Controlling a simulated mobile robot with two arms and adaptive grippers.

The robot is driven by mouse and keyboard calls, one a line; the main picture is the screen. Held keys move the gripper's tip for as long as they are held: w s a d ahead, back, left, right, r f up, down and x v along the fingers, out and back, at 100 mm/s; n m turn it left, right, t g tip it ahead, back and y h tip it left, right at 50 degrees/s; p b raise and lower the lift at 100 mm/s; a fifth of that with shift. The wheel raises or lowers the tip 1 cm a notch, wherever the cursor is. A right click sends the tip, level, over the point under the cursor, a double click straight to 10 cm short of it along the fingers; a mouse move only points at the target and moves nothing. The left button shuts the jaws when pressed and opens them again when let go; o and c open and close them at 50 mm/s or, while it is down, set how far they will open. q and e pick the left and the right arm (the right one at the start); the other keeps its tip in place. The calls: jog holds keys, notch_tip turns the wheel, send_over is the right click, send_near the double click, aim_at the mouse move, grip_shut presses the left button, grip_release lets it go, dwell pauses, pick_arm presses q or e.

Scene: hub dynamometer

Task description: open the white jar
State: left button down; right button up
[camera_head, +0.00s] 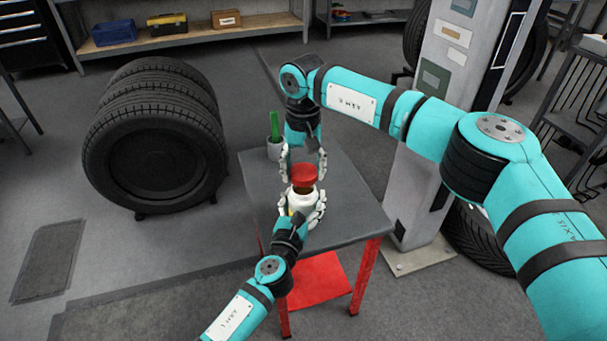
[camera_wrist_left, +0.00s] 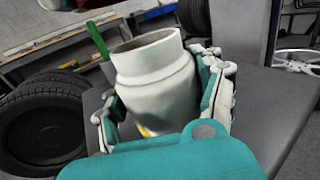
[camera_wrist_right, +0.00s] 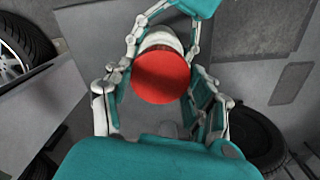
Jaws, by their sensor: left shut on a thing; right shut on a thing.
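The white jar (camera_head: 302,203) is upright at the table's front part, with its mouth uncovered. In the left wrist view the jar (camera_wrist_left: 155,85) shows its open rim and a bit of yellow low on its side. My left gripper (camera_head: 305,212) is shut around the jar's body from the near side. The red lid (camera_head: 304,174) is apart from the jar, just above its mouth. My right gripper (camera_head: 303,168) is shut on the lid from above. The lid's round top fills the middle of the right wrist view (camera_wrist_right: 160,77). The jar's base is hidden by my left gripper.
The small grey table (camera_head: 345,215) has red legs and a red lower shelf (camera_head: 318,283). Stacked tyres (camera_head: 155,140) are on the floor to the left. A grey column (camera_head: 425,130) stands to the right.

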jog(key=shift+r, duration=0.95)
pick_arm(q)
jog(key=shift+c, duration=0.4)
grip_release()
jog(key=shift+s, duration=0.1)
